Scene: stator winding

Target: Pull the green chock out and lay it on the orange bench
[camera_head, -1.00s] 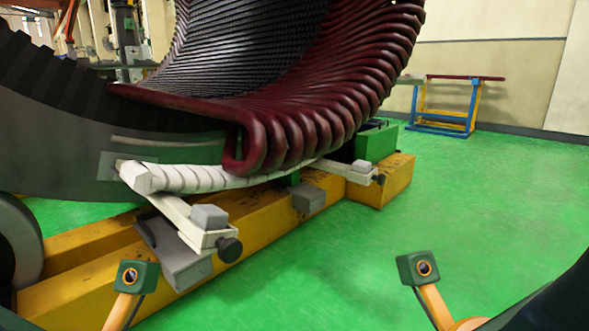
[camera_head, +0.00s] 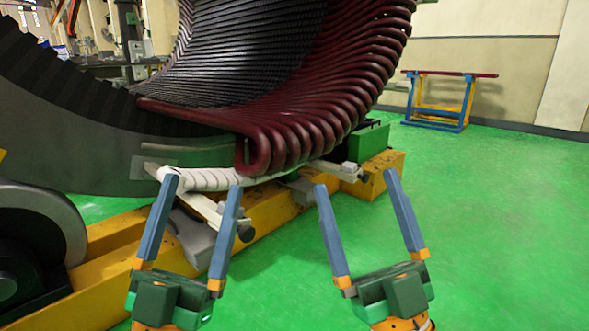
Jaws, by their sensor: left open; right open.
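A green block (camera_head: 369,141), the likeliest green chock, sits on the yellow-orange beam at the right of the dark red coils, which partly hide it. A bench (camera_head: 440,104) with yellow and blue legs and a reddish top stands far off by the back wall; it is the only bench in view. My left gripper (camera_head: 203,183) is open and empty, its blue fingers pointing up in front of the white wrapped bar. My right gripper (camera_head: 356,180) is open and empty, below the green block in the picture. Neither gripper appears to touch anything.
The big stator with dark red coils (camera_head: 300,120) fills the upper middle. The white wrapped bar (camera_head: 203,180) runs below it, over the yellow beam (camera_head: 385,178). A dark wheel (camera_head: 40,230) stands at the lower left. The green floor (camera_head: 490,230) on the right is clear.

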